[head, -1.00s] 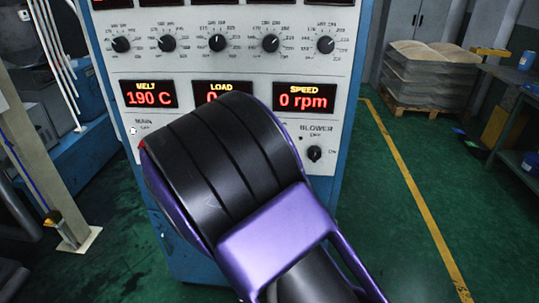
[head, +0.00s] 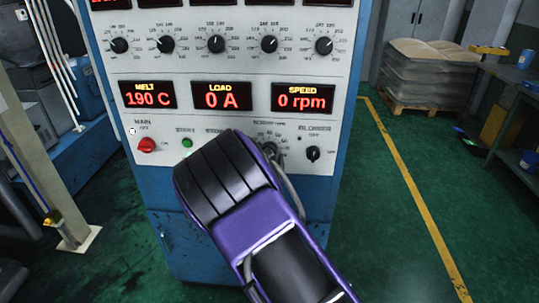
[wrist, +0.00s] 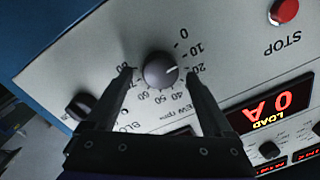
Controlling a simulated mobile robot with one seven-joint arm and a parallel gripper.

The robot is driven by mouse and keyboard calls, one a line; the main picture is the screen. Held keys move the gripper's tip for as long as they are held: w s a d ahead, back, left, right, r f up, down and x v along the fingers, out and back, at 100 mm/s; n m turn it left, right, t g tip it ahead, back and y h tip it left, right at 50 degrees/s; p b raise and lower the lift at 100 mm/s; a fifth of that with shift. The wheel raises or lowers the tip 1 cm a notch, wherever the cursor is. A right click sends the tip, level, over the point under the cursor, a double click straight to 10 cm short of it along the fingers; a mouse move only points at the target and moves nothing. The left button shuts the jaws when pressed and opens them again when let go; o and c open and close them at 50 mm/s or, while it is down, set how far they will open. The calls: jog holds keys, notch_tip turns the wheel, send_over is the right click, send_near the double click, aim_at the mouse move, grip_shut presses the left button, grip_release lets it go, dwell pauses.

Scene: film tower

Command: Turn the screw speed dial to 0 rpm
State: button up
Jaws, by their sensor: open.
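The screw speed dial (wrist: 158,69) is a round dark knob on the light panel, with a printed scale from 0 to 80. Its white pointer mark faces about the 20 label. My gripper (wrist: 159,72) is open, with one finger on each side of the knob; I cannot tell whether either touches it. In the head view the dial (head: 272,148) shows only partly behind my arm, and my gripper's fingers are hidden. The speed display (head: 303,98) reads 0 rpm.
The blower knob (head: 313,153) sits just right of the dial, near one finger in the wrist view (wrist: 78,106). A red stop button (wrist: 285,10) is on the other side. The load display (head: 222,96) reads 0 A. A red main switch (head: 146,145) and green button (head: 187,143) are left.

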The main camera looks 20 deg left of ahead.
jog(key=shift+w, duration=0.2)
jog(key=shift+c, duration=0.2)
grip_shut()
jog(key=shift+n+b, duration=0.4)
jog(key=shift+b, duration=0.05)
jog(key=shift+n+b, duration=0.45)
jog(key=shift+n, duration=0.15)
jog(key=shift+a+n+b, duration=0.15)
jog(key=shift+n+b, duration=0.7)
jog(key=shift+n, duration=0.95)
jog(key=shift+r, duration=0.1)
